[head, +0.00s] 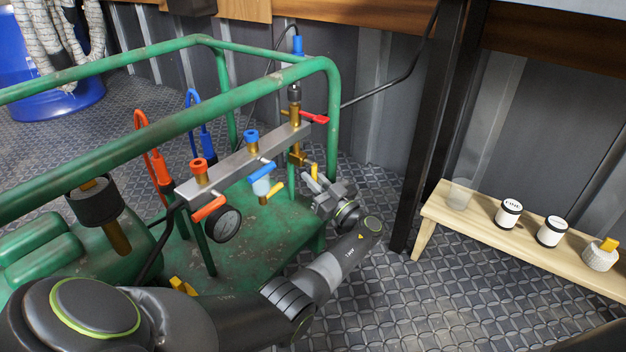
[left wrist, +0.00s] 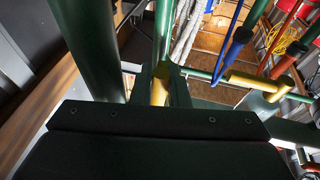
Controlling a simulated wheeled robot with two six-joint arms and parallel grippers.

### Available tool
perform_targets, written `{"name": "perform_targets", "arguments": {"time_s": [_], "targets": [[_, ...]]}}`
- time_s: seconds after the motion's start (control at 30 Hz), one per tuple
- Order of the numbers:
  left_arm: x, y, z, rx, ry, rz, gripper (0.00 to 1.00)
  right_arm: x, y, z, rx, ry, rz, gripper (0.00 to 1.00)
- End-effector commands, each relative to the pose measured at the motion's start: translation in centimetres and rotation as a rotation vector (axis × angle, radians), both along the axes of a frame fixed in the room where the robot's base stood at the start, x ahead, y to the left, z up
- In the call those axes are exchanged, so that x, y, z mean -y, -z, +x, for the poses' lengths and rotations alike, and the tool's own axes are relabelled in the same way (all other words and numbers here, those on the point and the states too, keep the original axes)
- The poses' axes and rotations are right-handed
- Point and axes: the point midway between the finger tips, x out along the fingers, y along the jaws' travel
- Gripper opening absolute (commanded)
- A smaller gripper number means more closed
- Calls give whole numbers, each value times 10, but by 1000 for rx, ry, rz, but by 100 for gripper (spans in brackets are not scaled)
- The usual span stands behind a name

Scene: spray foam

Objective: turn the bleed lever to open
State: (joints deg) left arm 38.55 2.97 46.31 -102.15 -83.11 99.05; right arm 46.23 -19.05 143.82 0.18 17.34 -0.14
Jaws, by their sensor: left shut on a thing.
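A manifold bar (head: 240,160) on a green frame carries valves with coloured levers. A yellow lever (head: 314,172) hangs on the brass fitting (head: 297,157) below its right end; which lever is the bleed lever is not labelled. My left gripper (head: 318,187) is at that yellow lever, to the right of the bar. In the left wrist view the yellow lever (left wrist: 160,88) sits between my left gripper's fingers (left wrist: 163,90), which are shut on it. A second yellow lever (head: 277,188) is to the left, also seen in the left wrist view (left wrist: 256,82). My right gripper is out of view.
Red (head: 313,117), orange (head: 208,208) and blue (head: 262,173) levers and a pressure gauge (head: 223,223) are close by. A wooden bench (head: 480,215) with several small containers stands at right. The floor between is clear.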

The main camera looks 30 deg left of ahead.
Motion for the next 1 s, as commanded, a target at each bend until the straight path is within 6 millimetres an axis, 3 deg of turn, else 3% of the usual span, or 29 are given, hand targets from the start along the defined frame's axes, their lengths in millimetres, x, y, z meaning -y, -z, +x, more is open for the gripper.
{"name": "perform_targets", "arguments": {"time_s": [0.43, 0.47, 0.6, 1.0], "targets": [[0, 0, 1, 10, 2, -2, 0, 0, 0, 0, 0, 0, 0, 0], [0, 0, 1, 10, 2, -2, 17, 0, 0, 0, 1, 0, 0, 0], [0, 0, 1, 10, 2, -2, 35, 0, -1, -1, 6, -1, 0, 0], [0, -1, 1, 7, 4, -1, 36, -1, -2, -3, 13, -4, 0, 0]]}}
